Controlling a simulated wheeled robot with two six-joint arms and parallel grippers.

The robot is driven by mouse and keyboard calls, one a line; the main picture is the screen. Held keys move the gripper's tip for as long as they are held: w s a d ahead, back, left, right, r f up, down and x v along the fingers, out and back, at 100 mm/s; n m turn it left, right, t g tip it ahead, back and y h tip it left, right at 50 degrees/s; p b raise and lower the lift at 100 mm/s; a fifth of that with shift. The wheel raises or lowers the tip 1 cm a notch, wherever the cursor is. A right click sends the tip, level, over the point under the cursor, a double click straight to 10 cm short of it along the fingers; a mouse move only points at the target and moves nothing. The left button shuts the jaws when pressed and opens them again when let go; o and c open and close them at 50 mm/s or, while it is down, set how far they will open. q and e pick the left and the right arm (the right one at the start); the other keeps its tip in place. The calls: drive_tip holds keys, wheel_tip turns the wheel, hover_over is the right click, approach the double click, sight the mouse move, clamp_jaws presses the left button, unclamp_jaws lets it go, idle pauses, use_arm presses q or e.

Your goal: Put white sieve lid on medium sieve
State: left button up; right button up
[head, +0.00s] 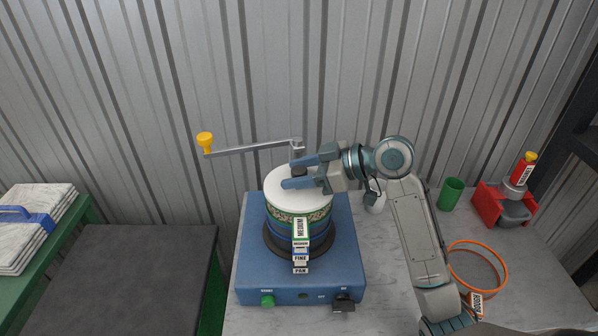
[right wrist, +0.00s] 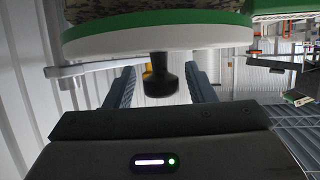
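The white sieve lid (head: 306,204) lies flat on top of the green-rimmed medium sieve (head: 281,222), which tops the stack on the blue shaker. In the right wrist view, the lid (right wrist: 120,42) sits against the sieve's green rim (right wrist: 180,19) with no clear gap. The lid's black knob (right wrist: 160,77) stands between the fingers of my right gripper (right wrist: 161,84). Gaps show on both sides of the knob, so the gripper is open around it. In the head view, my right gripper (head: 289,173) is over the lid. My left gripper is not in view.
A silver arm with a yellow knob (head: 205,140) extends behind the lid. The blue shaker (head: 255,275) stands on a marble table. An orange sieve ring (head: 505,270), a green cup (head: 450,194) and a red stand (head: 488,203) are right. A dark surface (head: 130,285) is left.

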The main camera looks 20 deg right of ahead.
drive_tip(key=shift+r, duration=0.1)
drive_tip(key=shift+r, duration=0.2)
drive_tip(key=shift+s+d, duration=0.15)
drive_tip(key=shift+d, duration=0.15)
drive_tip(key=b+v, duration=0.3)
drive_tip(key=v, duration=0.8)
drive_tip(key=shift+s+d, duration=0.1)
drive_tip(key=shift+d, duration=0.05)
idle(0.3)
idle(0.7)
